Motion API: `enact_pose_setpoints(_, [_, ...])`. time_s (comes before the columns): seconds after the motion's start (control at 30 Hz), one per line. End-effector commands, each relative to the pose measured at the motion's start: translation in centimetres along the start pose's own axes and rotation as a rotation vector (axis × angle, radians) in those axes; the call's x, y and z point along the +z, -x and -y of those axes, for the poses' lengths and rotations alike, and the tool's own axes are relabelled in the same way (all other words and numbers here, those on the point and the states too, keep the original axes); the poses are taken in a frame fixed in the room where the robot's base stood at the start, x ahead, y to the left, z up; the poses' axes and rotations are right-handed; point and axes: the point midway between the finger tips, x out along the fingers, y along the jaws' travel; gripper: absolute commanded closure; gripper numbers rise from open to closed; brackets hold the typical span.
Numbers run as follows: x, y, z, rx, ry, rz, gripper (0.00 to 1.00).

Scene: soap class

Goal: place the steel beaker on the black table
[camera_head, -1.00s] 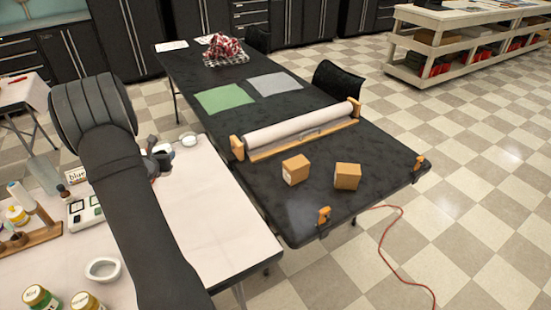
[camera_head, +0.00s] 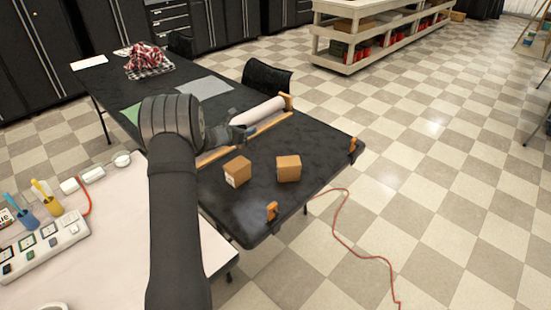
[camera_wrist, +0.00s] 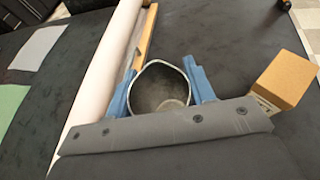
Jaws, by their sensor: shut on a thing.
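The steel beaker (camera_wrist: 160,86) is between the two blue fingers of my gripper (camera_wrist: 158,84) in the wrist view. The fingers are shut on it from both sides, and I look into its open round mouth. The black table (camera_head: 225,203) lies below, with its dark top also filling much of the wrist view (camera_wrist: 230,30). In the head view my gripper (camera_head: 245,133) is small and dark, over the table near the paper roll. My arm hides part of the table there, and I cannot make out the beaker in that view. The gap between beaker and tabletop cannot be judged.
Two cardboard boxes (camera_head: 237,171) (camera_head: 289,168) stand on the near part of the table. A paper roll (camera_head: 262,113) in a wooden holder lies across it. An orange clamp (camera_head: 272,211) grips the edge. Bare tabletop shows around the boxes.

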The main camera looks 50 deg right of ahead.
Motion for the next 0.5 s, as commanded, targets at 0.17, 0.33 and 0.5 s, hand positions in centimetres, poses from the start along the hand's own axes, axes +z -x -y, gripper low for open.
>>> enact_pose_setpoints(0.17, [2.2, -5.4, 8.0, -0.118, -0.05, 0.001, 0.77])
enact_pose_setpoints(0.33, [3.4, -8.3, 13.5, -0.193, -0.08, 0.0, 0.77])
enact_pose_setpoints(0.5, [3.8, -9.7, 16.1, -0.227, -0.093, -0.001, 0.77])
